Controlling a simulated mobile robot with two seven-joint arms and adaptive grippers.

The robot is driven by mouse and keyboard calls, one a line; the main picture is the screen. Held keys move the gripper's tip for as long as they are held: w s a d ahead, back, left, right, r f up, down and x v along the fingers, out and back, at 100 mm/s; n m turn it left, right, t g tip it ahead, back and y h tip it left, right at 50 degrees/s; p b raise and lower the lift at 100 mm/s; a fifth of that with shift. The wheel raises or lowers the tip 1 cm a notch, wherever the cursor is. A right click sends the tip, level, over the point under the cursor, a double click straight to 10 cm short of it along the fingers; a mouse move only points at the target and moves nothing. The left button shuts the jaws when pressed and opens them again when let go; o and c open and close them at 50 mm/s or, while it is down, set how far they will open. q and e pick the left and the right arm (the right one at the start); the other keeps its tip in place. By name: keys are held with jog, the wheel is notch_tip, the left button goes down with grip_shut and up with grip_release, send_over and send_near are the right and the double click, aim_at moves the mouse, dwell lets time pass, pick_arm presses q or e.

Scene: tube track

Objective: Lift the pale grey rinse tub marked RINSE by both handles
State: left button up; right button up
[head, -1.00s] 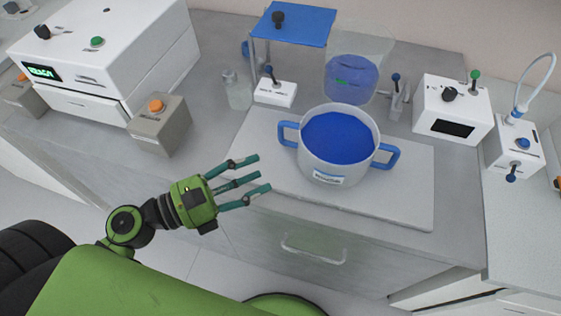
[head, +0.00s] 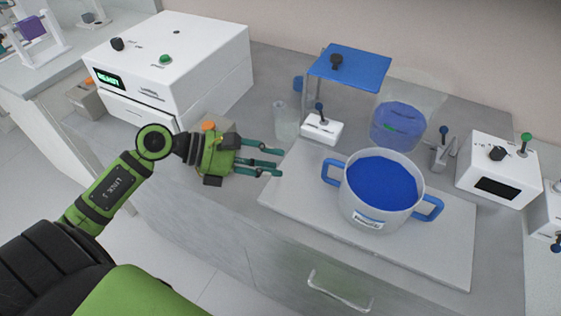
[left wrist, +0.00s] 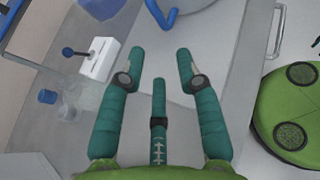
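The pale grey rinse tub (head: 352,205) stands upright on a pale board, filled with blue, with a small label (head: 368,219) on its front. Its blue left handle (head: 330,173) and blue right handle (head: 433,209) are both clear of any gripper. My left gripper (head: 280,158) is left of the tub, its fingers spread and empty, pointing right toward the left handle with a gap between. In the left wrist view the open fingers (left wrist: 160,60) hold nothing, and a blue handle (left wrist: 164,14) shows at the top edge. My right gripper is out of view.
The pale board (head: 440,262) reaches the counter's front. A white box with a green display (head: 185,60) stands behind my left arm. A bottle (head: 286,122), a small white switch block (head: 322,128) and a blue-topped stand (head: 350,68) are behind the tub. A white device (head: 500,168) stands right.

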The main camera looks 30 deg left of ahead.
aim_at(316, 181)
pick_arm(q)
jog(key=x, duration=1.1)
jog(key=shift+w+d+f, duration=0.15)
jog(key=shift+w+d, duration=0.05)
jog(key=shift+d, duration=0.15)
grip_shut()
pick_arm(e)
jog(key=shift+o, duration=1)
